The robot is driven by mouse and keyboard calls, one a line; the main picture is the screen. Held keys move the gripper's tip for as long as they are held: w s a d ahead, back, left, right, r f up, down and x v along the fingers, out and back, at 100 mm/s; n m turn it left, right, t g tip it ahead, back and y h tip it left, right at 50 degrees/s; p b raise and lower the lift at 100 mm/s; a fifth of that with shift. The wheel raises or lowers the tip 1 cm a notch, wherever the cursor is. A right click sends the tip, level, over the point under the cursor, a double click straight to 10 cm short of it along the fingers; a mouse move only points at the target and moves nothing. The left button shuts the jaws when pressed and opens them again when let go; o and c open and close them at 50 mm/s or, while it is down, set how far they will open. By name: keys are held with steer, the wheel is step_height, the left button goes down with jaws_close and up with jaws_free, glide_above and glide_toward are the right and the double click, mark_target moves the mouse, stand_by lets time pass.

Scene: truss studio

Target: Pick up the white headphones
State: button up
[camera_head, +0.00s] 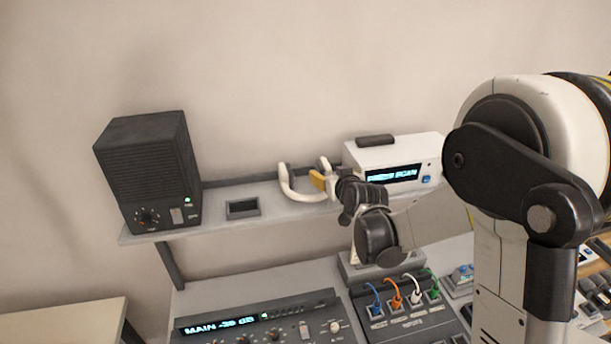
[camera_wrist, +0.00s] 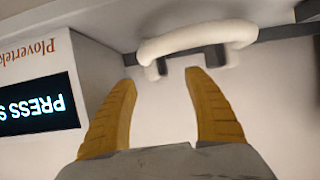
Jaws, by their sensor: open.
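The white headphones (camera_head: 289,187) lie on the grey shelf, left of the white scanner box. Their curved band also shows at the top of the wrist view (camera_wrist: 196,38), with two small dark-faced pads below it. My gripper (camera_head: 318,180) reaches in from the right and covers part of the headphones in the head view. In the wrist view its two yellow fingers (camera_wrist: 162,78) are spread apart with nothing between them. The fingertips point at the headphones and lie just short of the pads. I cannot tell whether they touch.
The white scanner box (camera_head: 372,156) with a lit display stands close beside my gripper, a dark item (camera_head: 375,141) on top. A black speaker (camera_head: 150,172) stands at the shelf's left end. A small dark tray (camera_head: 243,208) lies between. Mixer panels (camera_head: 262,322) and coloured cables sit below.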

mark_target(324, 169)
steer(key=shift+w+a+f, duration=0.25)
steer(key=shift+w, duration=0.35)
steer(key=shift+w+d+f, duration=0.1)
steer(key=shift+w+f, duration=0.05)
steer(key=shift+w, duration=0.4)
steer(key=p+x, duration=0.1)
steer(key=x, duration=0.3)
steer(key=shift+w+d+f, duration=0.1)
steer(key=shift+w+f, duration=0.05)
steer(key=shift+w, duration=0.1)
steer(key=shift+s, duration=0.15)
steer(key=shift+c, duration=0.9)
jaws_close()
